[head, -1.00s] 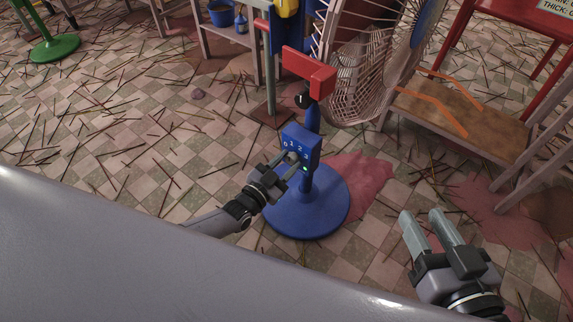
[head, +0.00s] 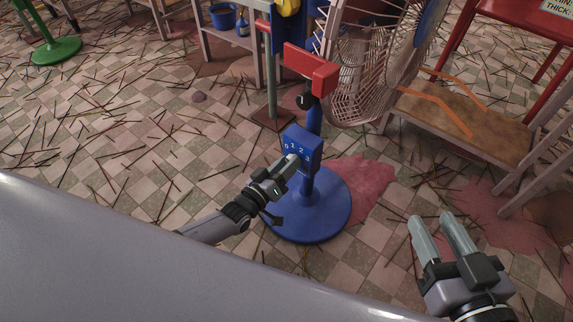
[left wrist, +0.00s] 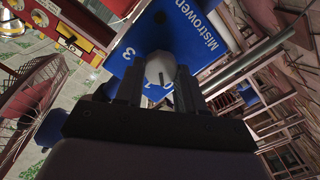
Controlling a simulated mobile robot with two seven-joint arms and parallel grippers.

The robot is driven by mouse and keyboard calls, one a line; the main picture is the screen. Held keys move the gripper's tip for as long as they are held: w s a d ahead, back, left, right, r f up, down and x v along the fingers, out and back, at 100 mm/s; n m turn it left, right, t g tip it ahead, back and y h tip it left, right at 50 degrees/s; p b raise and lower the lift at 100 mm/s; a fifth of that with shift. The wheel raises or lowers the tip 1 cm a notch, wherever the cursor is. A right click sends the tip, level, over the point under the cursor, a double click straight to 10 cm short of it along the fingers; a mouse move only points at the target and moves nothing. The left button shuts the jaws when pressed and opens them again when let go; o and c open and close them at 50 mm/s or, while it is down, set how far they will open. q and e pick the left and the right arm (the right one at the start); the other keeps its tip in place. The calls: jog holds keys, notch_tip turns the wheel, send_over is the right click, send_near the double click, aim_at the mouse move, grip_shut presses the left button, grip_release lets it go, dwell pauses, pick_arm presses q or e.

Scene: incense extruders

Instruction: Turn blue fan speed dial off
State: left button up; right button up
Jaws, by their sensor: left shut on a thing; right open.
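My left gripper (head: 291,163) is at the lower front of this box. In the left wrist view, its two fingers sit around the pale round dial (left wrist: 161,68) on the blue panel (left wrist: 190,30); they are shut on it. The dial's pointer position is hard to read. My right gripper (head: 436,237) is open and empty at lower right.
A wooden bench (head: 455,125) stands right of the fan. A red table (head: 520,15) is at upper right. A green stand base (head: 56,50) is at upper left. Thin sticks litter the checkered floor (head: 130,110).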

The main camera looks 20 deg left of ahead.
pick_arm(q)
jog(key=shift+f+n, duration=0.1)
jog(key=shift+n, duration=0.6)
jog(key=o, duration=1)
jog(key=shift+o, duration=0.2)
jog(key=shift+s, duration=0.1)
